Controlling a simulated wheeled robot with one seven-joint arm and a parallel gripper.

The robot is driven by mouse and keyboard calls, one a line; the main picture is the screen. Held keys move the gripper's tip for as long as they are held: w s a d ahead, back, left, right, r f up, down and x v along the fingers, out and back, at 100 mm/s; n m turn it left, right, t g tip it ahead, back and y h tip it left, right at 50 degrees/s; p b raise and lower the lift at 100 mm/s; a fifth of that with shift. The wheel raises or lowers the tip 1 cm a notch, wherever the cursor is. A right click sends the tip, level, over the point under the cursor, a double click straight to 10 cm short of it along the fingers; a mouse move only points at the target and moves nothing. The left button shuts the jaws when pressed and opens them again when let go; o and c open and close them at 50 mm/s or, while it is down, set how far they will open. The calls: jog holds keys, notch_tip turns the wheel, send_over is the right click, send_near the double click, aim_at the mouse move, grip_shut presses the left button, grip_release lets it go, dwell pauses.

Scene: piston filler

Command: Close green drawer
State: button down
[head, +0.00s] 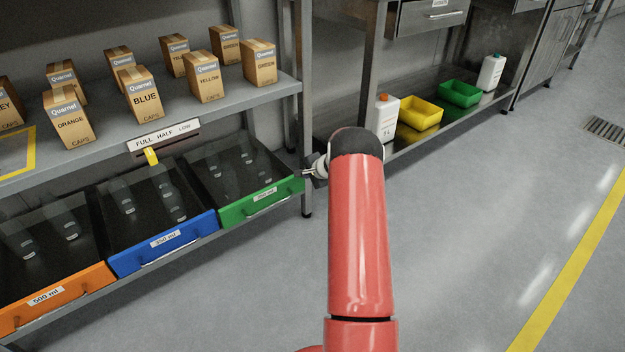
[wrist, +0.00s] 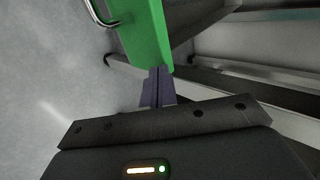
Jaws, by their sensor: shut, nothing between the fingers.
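The green drawer (head: 262,205) is the rightmost of the drawers on the lower shelf in the head view. It has a white label, a bar handle on its front and dark bottles inside under a dark clear cover. My gripper (head: 303,174) is at the right end of the green front, partly hidden by my red arm. In the wrist view the green drawer front (wrist: 146,30) fills the upper middle, with its metal handle at upper left. My gripper's fingers (wrist: 158,72) are shut and empty, with their tips at the lower edge of the green front; whether they touch cannot be told.
A blue drawer (head: 165,243) and an orange drawer (head: 55,297) stand left of the green one. Boxes of caps stand on the shelf above (head: 205,108). A metal post (head: 306,100) rises beside the gripper. Open floor (head: 470,220) lies to the right.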

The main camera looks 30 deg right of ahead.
jog(key=shift+w, duration=0.95)
jog(key=shift+a+r, duration=0.1)
jog(key=shift+r, duration=0.05)
